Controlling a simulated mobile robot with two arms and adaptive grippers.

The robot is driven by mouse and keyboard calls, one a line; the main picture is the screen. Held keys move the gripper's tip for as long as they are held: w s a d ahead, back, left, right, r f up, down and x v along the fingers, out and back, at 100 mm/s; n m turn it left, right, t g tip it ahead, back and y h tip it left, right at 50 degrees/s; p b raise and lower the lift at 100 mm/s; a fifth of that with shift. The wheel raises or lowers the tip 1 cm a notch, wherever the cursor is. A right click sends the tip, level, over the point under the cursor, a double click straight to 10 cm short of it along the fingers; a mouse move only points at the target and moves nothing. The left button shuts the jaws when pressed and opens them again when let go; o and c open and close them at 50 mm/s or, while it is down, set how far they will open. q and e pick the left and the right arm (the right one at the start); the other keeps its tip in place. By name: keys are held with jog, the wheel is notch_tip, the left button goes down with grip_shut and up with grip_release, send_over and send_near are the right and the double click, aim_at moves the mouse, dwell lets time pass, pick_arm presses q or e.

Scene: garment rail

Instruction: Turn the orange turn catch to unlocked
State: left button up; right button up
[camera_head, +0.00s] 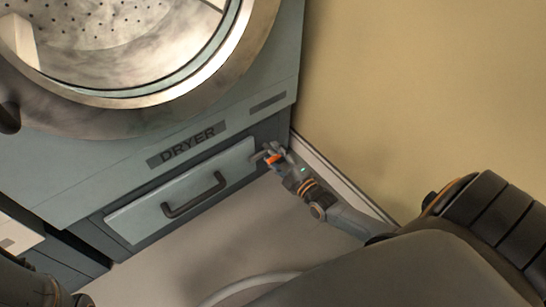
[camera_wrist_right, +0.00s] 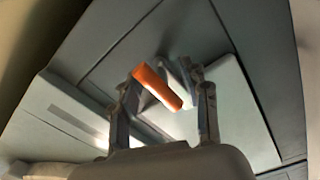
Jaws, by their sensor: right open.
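The orange turn catch (camera_head: 273,159) is at the right end of the pale drawer front, low on the dryer. It is small there and partly covered by my right gripper (camera_head: 268,153). In the right wrist view the catch (camera_wrist_right: 157,88) is a short orange bar slanting from upper left to lower right. My right gripper (camera_wrist_right: 163,98) is open, with one finger on each side of the catch. I cannot tell whether either finger touches it. My left gripper is not in view.
The pale drawer front (camera_head: 147,208) has a dark handle (camera_head: 194,196). The dryer (camera_head: 90,170) with its round door is above. A tan wall (camera_head: 420,90) stands close on the right. The floor (camera_head: 240,235) in front is mostly clear, with a pale hose-like curve (camera_head: 245,285).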

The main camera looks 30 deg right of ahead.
jog(key=shift+w, duration=0.55)
